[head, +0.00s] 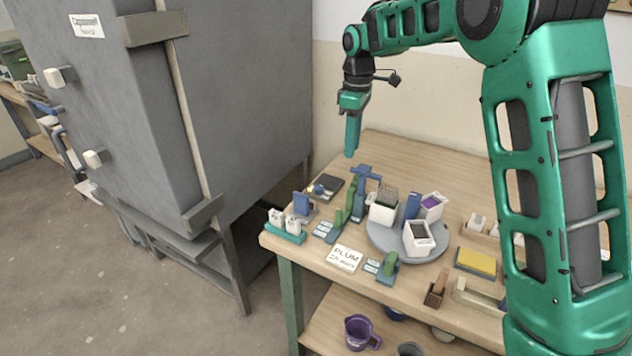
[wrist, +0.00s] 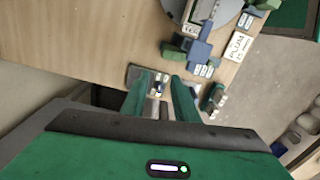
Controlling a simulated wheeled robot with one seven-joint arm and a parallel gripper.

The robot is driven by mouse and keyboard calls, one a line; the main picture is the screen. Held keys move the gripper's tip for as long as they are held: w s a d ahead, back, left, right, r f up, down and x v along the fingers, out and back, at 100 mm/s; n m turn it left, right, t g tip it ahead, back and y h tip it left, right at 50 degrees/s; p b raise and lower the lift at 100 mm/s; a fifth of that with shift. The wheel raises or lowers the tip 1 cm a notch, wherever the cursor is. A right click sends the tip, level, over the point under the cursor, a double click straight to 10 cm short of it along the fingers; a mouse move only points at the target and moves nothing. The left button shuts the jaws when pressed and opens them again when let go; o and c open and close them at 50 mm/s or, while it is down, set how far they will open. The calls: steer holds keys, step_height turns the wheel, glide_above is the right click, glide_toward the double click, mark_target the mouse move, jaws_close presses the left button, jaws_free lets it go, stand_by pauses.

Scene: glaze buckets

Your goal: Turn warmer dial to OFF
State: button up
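A small flat dark unit (head: 326,187) lies near the back left of the table and looks like the warmer. A small blue round part (head: 318,189) on it may be the dial; its setting is too small to read. My gripper (head: 351,152) hangs above the back of the table, pointing down, higher than the unit and apart from it. In the wrist view the two green fingers of my gripper (wrist: 160,88) stand apart with nothing held. The dark unit (wrist: 138,77) shows beyond and between them, partly hidden by the fingers.
A grey turntable (head: 383,238) holds several white containers. Blue and green stands (head: 359,201) crowd the table's left part, beside a PLUM card (head: 344,258). A yellow sponge-like block (head: 476,262) lies right. A large grey kiln-like cabinet (head: 240,90) stands left. A purple jug (head: 358,331) is on the lower shelf.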

mark_target(319, 188)
steer(key=w+a+f+n, duration=0.3)
steer(key=a, duration=0.6)
step_height(319, 188, down, 11)
steer(key=shift+d, duration=0.15)
jaws_close()
steer(key=shift+a+r, duration=0.1)
steer(key=shift+a, duration=0.1)
steer(key=shift+w+d, duration=0.1)
steer(key=shift+d, duration=0.05)
